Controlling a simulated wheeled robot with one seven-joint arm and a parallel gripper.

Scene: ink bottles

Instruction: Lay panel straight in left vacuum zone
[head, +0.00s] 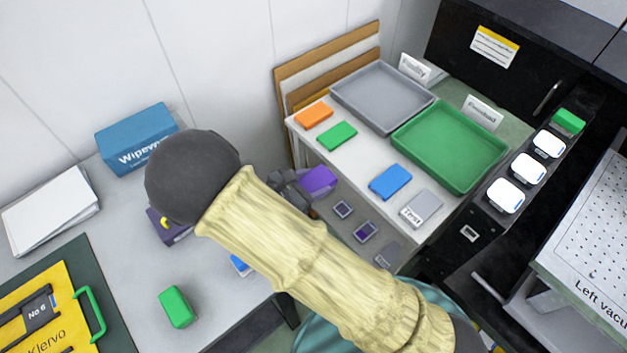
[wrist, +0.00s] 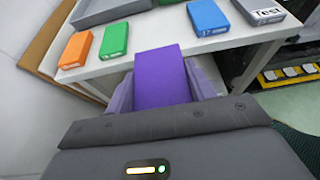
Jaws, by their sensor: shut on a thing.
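My gripper (head: 304,184) is shut on a purple block (head: 318,180), held close to the left front edge of the white table. In the wrist view the purple block (wrist: 162,75) sits between the two fingers (wrist: 160,90), its broad face toward the camera. The left vacuum zone is a white perforated plate (head: 601,220) at the right edge of the head view, marked "Left vacu". It is partly cut off and stands well apart from my gripper. I cannot tell any other flat panel in these frames.
The white table (head: 360,165) holds orange (head: 314,114), green (head: 337,135), blue (head: 390,181) and grey "Test" (head: 421,208) blocks, a grey tray (head: 355,112) and a green tray (head: 403,148). A black unit (head: 469,234) stands between table and plate. A green block (head: 177,307) lies on the left desk.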

